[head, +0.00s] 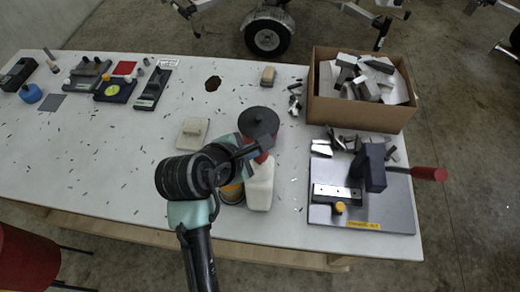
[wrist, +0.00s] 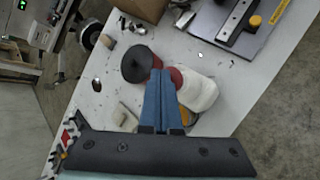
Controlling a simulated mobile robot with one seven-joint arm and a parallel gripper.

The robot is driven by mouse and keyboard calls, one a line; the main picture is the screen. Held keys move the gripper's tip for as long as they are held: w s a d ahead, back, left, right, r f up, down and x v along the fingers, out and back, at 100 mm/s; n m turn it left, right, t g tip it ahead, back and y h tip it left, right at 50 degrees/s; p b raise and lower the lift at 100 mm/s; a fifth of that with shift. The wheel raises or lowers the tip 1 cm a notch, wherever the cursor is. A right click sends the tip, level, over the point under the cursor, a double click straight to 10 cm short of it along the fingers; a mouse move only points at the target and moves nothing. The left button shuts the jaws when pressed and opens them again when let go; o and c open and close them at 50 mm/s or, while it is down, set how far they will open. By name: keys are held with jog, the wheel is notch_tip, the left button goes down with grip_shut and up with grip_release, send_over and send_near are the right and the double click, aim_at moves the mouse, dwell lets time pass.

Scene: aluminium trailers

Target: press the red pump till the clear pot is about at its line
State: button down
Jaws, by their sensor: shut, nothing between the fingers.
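A white bottle (head: 260,188) stands near the table's front edge, and it also shows in the wrist view (wrist: 199,92). Its red top, the red pump (wrist: 177,78), sits between the bottle and a dark round disc (head: 258,121). I cannot tell whether the disc belongs to the pump. My gripper (head: 258,148) is shut and empty, its tips at the red part in the head view; touch cannot be told. In the wrist view the blue fingers (wrist: 157,74) are together. A small yellow-banded container (head: 232,194) is mostly hidden behind my gripper; I cannot make out a clear pot or its line.
A cardboard box (head: 361,115) of metal pieces stands at the back right. In front of it is a grey plate (head: 393,209) with a dark block and a red handle (head: 430,174). A pale block (head: 192,132) lies left of my gripper. Small dark bits are scattered across the white table.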

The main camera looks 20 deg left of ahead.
jog(key=shift+s+f+b, duration=0.1)
jog(key=shift+f+b, duration=0.2)
jog(key=shift+f, duration=0.6)
dwell(0.5)
jog(key=shift+r+p, duration=1.55)
jog(key=shift+p, duration=0.15)
notch_tip(320, 180, up, 5)
jog(key=p, duration=0.6)
jog(key=shift+r, duration=0.15)
